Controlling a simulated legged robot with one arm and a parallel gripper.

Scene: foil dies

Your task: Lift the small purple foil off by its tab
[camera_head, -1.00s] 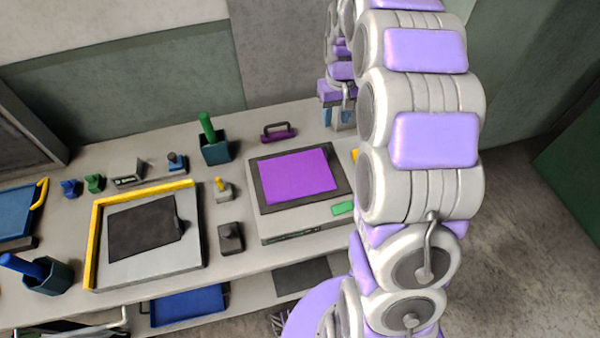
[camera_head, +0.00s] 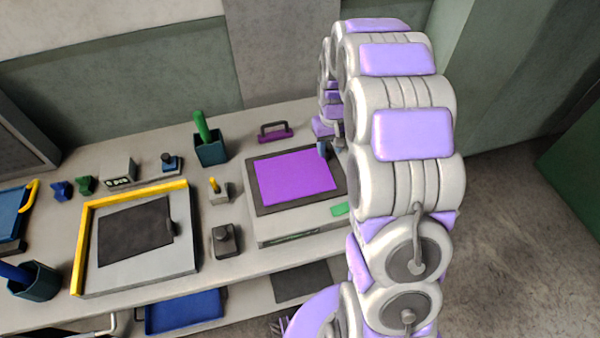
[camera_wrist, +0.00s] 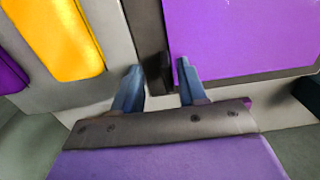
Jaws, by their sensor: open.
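The purple foil (camera_head: 296,178) lies flat on the dark plate (camera_head: 264,209) on top of a pale box. In the wrist view the foil (camera_wrist: 245,35) fills the upper right. My gripper (camera_head: 323,149) is at the foil's far right corner in the head view, partly behind my arm. In the wrist view my open gripper (camera_wrist: 158,80) has its blue fingers on either side of the dark plate's edge (camera_wrist: 150,30). The right finger overlaps the foil's edge in the picture. Nothing shows gripped. I cannot clearly make out the foil's tab.
A green button (camera_head: 340,209) sits on the box's near side. A purple handled block (camera_head: 275,132) and a teal cup (camera_head: 211,152) stand behind. A yellow-edged tray (camera_head: 190,235) is to the left. A yellow piece (camera_wrist: 58,38) lies beside the box. My arm hides the right side.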

